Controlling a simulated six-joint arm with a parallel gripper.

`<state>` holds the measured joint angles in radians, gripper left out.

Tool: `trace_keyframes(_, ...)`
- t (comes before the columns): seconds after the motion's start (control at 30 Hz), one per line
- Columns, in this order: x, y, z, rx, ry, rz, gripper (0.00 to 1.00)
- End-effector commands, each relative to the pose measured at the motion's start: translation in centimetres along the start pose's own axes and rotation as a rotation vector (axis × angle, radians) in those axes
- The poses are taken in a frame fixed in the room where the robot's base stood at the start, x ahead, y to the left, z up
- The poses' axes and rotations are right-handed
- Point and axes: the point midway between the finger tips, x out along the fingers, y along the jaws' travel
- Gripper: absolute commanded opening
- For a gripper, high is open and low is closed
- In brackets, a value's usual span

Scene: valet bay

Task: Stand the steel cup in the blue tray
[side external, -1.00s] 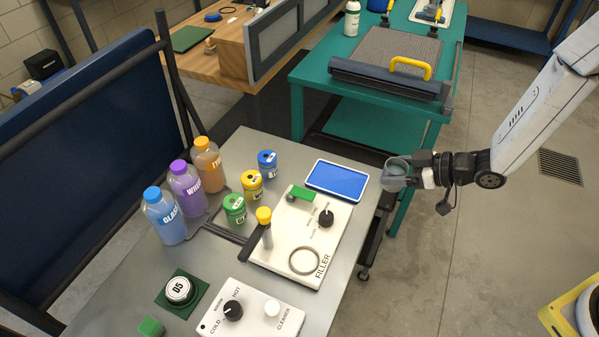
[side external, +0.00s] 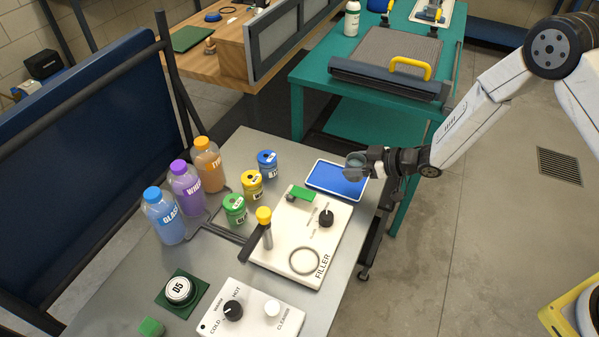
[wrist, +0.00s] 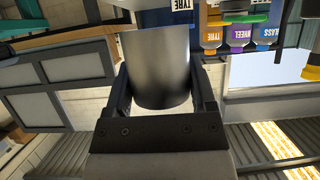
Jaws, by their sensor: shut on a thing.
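The steel cup (wrist: 158,70) is a plain grey cylinder between my two fingers in the wrist view. My gripper (side external: 362,164) is shut on it. In the side view the cup (side external: 355,160) looks upright, with its open mouth up. The blue tray (side external: 336,180) is a flat blue rectangle with a pale rim at the far right corner of the grey bench. The cup shows over the tray's right end in the side view. It seems to be above the tray; the gap beneath it is hard to judge.
The white filler panel (side external: 285,262) with a yellow-topped post stands in front of the tray. Capped pots (side external: 252,184) and several bottles (side external: 186,189) stand to the left. A teal table (side external: 310,80) is behind.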

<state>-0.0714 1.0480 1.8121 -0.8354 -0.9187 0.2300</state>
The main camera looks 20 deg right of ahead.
Motion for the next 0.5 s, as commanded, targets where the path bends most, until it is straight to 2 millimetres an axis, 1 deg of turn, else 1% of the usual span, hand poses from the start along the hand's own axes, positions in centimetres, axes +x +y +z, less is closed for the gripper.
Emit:
trace_keyframes(0.03, 0.4, 0.2, 0.2, -0.001, 0.000, -0.001, 0.13)
trace_keyframes(0.13, 0.9, 0.4, 0.5, -0.001, 0.000, -0.001, 0.13)
trace_keyframes(0.5, 1.5, 0.6, 0.8, 0.000, -0.001, 0.000, 0.13)
